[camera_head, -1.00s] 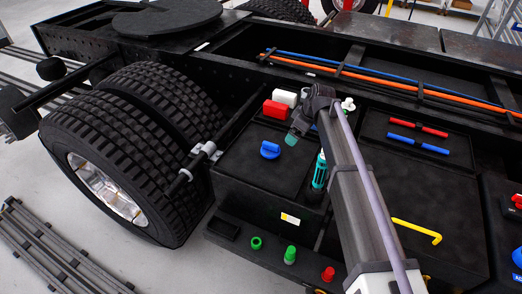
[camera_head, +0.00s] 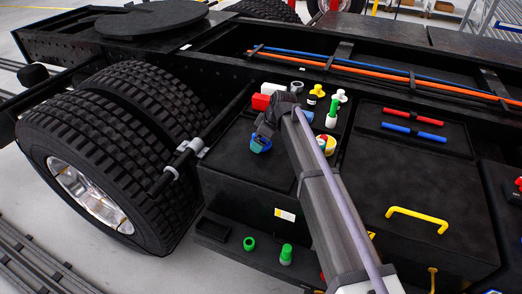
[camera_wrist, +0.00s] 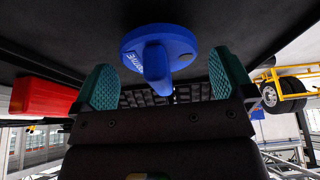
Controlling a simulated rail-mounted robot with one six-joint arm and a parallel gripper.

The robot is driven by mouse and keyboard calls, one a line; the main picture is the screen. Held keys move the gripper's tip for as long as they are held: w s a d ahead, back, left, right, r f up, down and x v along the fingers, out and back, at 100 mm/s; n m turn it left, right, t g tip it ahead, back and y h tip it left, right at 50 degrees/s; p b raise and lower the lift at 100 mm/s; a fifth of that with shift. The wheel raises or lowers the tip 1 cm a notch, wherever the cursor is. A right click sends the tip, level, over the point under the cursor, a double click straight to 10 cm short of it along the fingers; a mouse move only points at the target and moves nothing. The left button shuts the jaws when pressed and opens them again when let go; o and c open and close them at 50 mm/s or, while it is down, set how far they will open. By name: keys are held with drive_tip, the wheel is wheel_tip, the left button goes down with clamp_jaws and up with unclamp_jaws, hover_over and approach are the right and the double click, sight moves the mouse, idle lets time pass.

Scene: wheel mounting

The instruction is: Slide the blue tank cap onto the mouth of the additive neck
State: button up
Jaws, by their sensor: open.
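The blue tank cap (camera_head: 262,142) sits on the black deck left of my arm in the head view, partly covered by my gripper (camera_head: 260,139). In the wrist view the blue cap (camera_wrist: 160,52) is a round disc with a raised grip bar, straight ahead of my gripper (camera_wrist: 165,85). The teal fingers are open, one on each side of the grip bar, with gaps to it. I cannot tell which fitting is the additive neck.
The red block (camera_wrist: 45,97) is also left of my gripper in the wrist view. Several fittings, including a yellow one (camera_head: 317,91), stand behind my arm. A yellow handle (camera_head: 417,217) is at right.

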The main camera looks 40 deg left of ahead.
drive_tip(key=shift+x, duration=1.15)
drive_tip(key=shift+d+r, duration=0.1)
drive_tip(key=shift+r, duration=0.15)
drive_tip(key=c, duration=0.9)
drive_tip(key=shift+c, duration=0.2)
wheel_tip(320, 180, up, 10)
drive_tip(key=p, duration=1)
drive_tip(key=shift+r, duration=0.15)
drive_tip(key=o, duration=0.4)
drive_tip(key=c, duration=0.4)
